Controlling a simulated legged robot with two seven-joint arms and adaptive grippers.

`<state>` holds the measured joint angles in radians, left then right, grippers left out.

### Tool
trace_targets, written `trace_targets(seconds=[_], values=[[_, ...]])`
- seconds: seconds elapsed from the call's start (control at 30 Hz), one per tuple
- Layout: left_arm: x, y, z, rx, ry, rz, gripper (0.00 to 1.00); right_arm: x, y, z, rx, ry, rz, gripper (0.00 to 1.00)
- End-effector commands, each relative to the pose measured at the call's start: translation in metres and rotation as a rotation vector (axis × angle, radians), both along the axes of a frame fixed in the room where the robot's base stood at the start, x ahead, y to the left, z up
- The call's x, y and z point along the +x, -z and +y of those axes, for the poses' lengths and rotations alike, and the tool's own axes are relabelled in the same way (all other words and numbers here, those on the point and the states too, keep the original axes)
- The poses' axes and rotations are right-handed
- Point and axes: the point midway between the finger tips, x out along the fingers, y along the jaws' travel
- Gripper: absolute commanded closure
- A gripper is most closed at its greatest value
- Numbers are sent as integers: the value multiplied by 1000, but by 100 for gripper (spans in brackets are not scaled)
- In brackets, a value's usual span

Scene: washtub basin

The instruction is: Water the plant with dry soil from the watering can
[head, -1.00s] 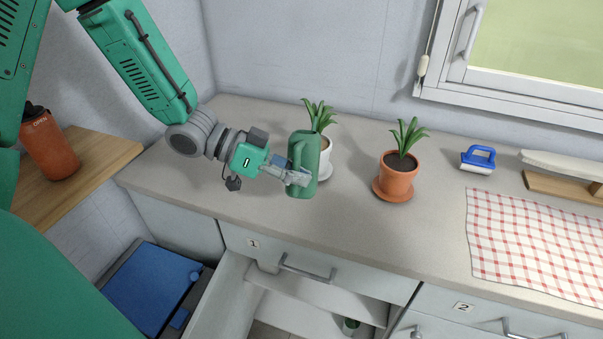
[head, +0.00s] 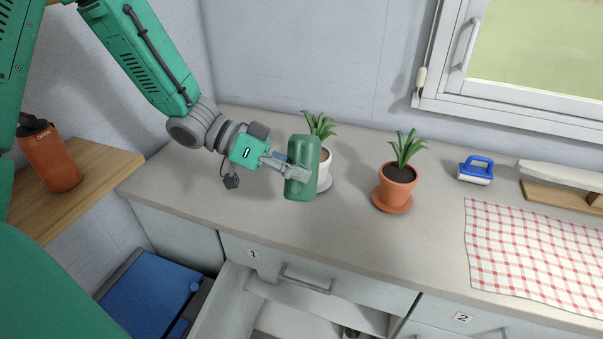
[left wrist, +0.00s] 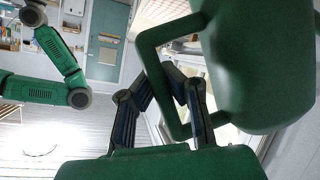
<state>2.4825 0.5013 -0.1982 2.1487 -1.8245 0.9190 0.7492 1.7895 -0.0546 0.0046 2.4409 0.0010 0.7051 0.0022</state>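The green watering can (head: 303,152) hangs in my left gripper (head: 287,170) above the counter, in front of the white pot. In the left wrist view the can's body (left wrist: 262,65) fills the upper right, and the gripper's fingers (left wrist: 178,98) close around its handle. One plant stands in a white pot (head: 324,168) on a saucer; the can covers part of this pot and I cannot see its soil. The other plant stands in a terracotta pot (head: 396,190) on a terracotta saucer; its soil looks dark brown. My right gripper is not in view.
A blue-handled brush (head: 476,169), a checkered cloth (head: 530,245) and a wooden board (head: 560,193) lie at the right of the counter. An orange bottle (head: 50,158) stands on a wooden shelf at left. Drawer 1 (head: 255,300) below the counter is open.

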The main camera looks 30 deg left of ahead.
Motion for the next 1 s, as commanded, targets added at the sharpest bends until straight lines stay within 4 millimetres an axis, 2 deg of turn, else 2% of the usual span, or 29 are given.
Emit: trace_targets(seconds=[0.43, 1.0], values=[[1, -3, -2, 0, 0, -5, 100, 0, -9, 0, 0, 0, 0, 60], [1, -1, -1, -1, 0, -4, 100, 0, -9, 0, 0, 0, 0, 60]])
